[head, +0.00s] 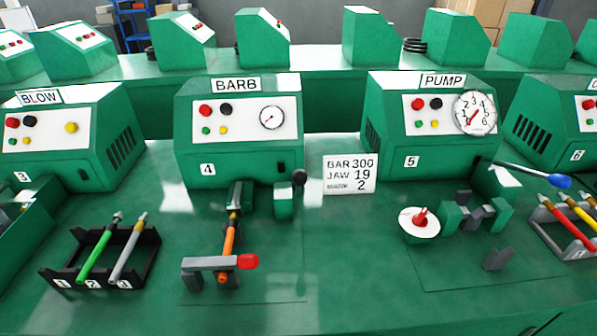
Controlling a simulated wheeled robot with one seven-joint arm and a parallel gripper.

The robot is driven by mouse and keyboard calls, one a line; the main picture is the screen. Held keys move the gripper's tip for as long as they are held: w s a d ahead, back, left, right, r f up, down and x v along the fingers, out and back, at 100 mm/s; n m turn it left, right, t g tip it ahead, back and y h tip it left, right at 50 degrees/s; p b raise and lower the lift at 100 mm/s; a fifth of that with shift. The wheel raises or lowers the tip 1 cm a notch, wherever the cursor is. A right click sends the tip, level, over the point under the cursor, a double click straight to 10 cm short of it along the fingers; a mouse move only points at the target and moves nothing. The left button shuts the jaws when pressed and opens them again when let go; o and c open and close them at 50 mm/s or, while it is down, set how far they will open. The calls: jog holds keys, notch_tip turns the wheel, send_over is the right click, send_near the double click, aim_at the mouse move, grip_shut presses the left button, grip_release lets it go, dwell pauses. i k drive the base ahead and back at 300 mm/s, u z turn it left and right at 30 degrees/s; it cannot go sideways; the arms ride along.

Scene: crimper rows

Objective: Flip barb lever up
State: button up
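The green BARB machine (238,130), numbered 4, stands left of centre in the head view. A lever with a round black knob (299,177) sits at its front right, beside a small green block (284,206). The knob is above the block's top; the lever's arm is mostly hidden, so its exact angle is unclear. A small dark switch (281,167) is on the machine's front. An orange hose (229,240) lies in front, under a grey clamp bar with a red handle (247,261). My gripper is not in view.
The green PUMP machine (425,125) stands to the right with a blue-tipped lever (560,181) sticking out. A white card (349,175) stands between the machines. A black rack (104,260) holds hoses at left. The bench between the hose and the PUMP fixtures is clear.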

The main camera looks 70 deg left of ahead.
aim_at(300, 177)
jog(key=u, duration=0.05)
jog(key=k, duration=1.65)
jog(key=u, duration=1.5)
jog(key=i, duration=1)
jog(key=z, duration=0.75)
jog(key=k, duration=0.1)
jog(key=u, duration=0.2)
